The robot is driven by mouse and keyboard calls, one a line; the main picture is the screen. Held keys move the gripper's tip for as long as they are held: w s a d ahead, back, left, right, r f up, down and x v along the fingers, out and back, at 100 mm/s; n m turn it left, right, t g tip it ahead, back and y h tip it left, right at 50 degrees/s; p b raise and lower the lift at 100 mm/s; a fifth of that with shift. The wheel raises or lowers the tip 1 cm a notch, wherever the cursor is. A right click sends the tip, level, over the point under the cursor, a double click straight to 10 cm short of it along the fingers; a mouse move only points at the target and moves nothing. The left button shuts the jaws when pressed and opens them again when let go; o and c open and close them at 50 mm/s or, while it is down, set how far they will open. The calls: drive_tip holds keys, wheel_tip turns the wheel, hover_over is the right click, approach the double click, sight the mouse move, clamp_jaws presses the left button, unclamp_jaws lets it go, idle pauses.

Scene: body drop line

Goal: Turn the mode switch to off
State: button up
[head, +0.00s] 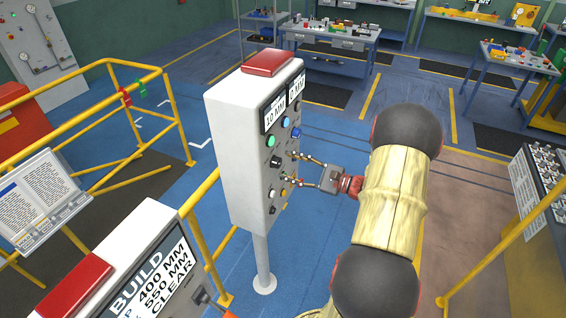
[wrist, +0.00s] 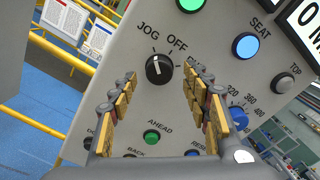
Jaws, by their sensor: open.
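The mode switch (wrist: 158,69) is a round black knob with a white pointer line, on a tilted-looking grey panel face in the wrist view, with JOG and OFF printed above it. Its white line points roughly up in the picture, nearer JOG than OFF. In the head view it is a small dark knob (head: 275,161) on the control box. My gripper (wrist: 160,80) is open, its yellow-padded fingers on either side of the knob in the picture, with nothing between them. In the head view my gripper (head: 292,168) is close to the panel; contact cannot be told.
A green AHEAD button (wrist: 152,137), a blue SEAT button (wrist: 245,46) and a blue numbered dial (wrist: 238,116) surround the knob. The white control box (head: 238,150) stands on a post. A second box (head: 130,265) and yellow rails (head: 180,120) are to the left.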

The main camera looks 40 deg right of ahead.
sight(277, 163)
drive_tip(key=shift+x, duration=1.35)
drive_tip(key=shift+a, duration=0.1)
drive_tip(key=shift+c, duration=0.9)
drive_tip(key=c, duration=1)
